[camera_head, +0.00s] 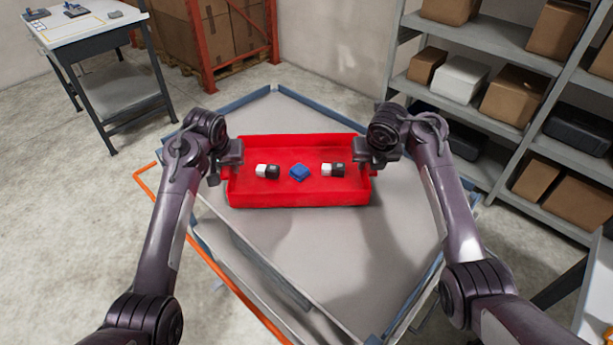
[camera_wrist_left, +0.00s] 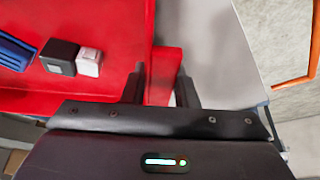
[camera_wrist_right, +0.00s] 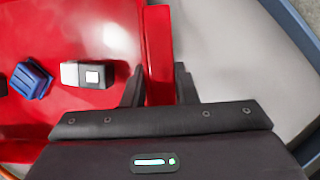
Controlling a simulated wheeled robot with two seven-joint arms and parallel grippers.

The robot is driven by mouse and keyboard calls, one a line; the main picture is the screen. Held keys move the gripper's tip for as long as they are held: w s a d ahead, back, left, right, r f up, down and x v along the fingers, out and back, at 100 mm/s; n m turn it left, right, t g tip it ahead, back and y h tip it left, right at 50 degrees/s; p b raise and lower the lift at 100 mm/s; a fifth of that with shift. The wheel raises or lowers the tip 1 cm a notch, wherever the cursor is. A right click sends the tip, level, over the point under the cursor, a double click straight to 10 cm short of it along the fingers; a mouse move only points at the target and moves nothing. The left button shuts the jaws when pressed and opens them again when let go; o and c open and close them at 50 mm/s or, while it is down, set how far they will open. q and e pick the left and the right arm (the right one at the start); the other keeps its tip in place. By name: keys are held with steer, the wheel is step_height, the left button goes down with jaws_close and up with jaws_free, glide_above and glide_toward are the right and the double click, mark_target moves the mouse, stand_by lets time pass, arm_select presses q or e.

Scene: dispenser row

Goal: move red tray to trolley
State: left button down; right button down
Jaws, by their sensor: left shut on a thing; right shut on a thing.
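The red tray (camera_head: 300,197) is over the grey top of the trolley (camera_head: 330,245) in the head view; I cannot tell if it touches. In it are a blue piece (camera_head: 299,172) and two black-and-white blocks (camera_head: 267,171) (camera_head: 333,170). My left gripper (camera_head: 222,168) is shut on the tray's left end; the left wrist view shows its fingers (camera_wrist_left: 160,88) on either side of a red tab. My right gripper (camera_head: 372,165) is shut on the right end; the right wrist view shows its fingers (camera_wrist_right: 160,88) around the red wall there.
Shelves with cardboard boxes (camera_head: 513,95) and dark cases stand at the right. A small table (camera_head: 75,30) stands at the far left, and an orange rack with boxes (camera_head: 225,35) at the back. The trolley has a blue rim and an orange rail (camera_head: 165,215).

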arm_select(q)
steer(key=shift+f, duration=0.45)
arm_select(e)
steer(key=shift+f, duration=0.45)
arm_select(q)
steer(key=c, duration=1.1)
jaws_free()
steer(key=shift+r, duration=0.1)
steer(key=shift+c, duration=0.2)
arm_select(e)
steer(key=c, duration=1.1)
jaws_free()
steer(key=shift+r, duration=0.1)
steer(key=shift+c, duration=0.2)
arm_select(q)
steer(key=v, duration=0.7)
steer(key=shift+s+r, duration=0.15)
arm_select(e)
steer(key=shift+r, duration=0.1)
steer(key=v, duration=1.2)
steer(key=shift+s, duration=0.1)
